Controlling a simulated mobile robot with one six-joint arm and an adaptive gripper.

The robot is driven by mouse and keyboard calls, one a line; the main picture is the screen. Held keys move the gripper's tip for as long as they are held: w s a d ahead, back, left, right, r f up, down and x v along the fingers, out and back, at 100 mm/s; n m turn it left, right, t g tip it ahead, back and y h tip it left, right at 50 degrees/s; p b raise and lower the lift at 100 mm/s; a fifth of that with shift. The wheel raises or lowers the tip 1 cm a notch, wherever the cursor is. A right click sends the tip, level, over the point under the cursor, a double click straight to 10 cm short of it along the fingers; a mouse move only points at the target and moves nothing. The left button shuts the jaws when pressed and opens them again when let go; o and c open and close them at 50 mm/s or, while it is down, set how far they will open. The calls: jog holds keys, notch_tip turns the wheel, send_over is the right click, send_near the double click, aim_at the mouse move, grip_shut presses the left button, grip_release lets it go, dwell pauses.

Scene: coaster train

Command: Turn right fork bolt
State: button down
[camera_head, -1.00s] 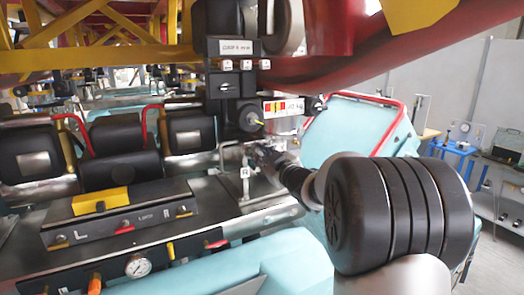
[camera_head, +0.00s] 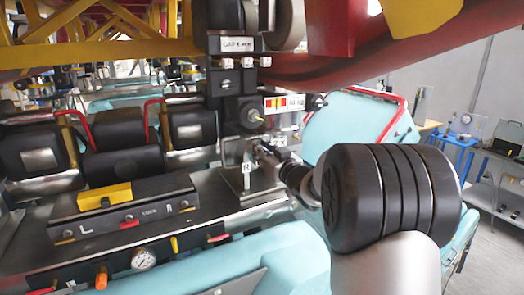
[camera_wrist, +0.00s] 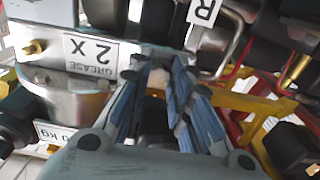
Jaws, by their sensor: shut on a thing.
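My gripper (camera_head: 263,152) reaches in from the right to the metal bracket (camera_head: 230,187) marked R in the head view. In the wrist view its blue-grey fingers (camera_wrist: 163,66) converge close to the metalwork below the R label (camera_wrist: 204,10). The fingers are shut on a small part at the bracket, taken to be the right fork bolt. The bolt itself is hidden by the fingertips, so its turn angle cannot be told. The R label also shows in the head view (camera_head: 246,177).
A black unit (camera_head: 237,80) with labels stands just above the gripper. A GREASE 2 X plate (camera_wrist: 89,52) is close beside the fingers. A teal seat shell (camera_head: 345,130) is behind the arm.

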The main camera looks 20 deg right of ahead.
jog(key=shift+f, duration=0.15)
jog(key=c, duration=1.4)
grip_release()
jog(key=shift+c, duration=0.2)
jog(key=shift+s, duration=0.15)
jog(key=s, duration=1.2)
jog(key=shift+d, duration=0.2)
jog(key=shift+w, duration=0.1)
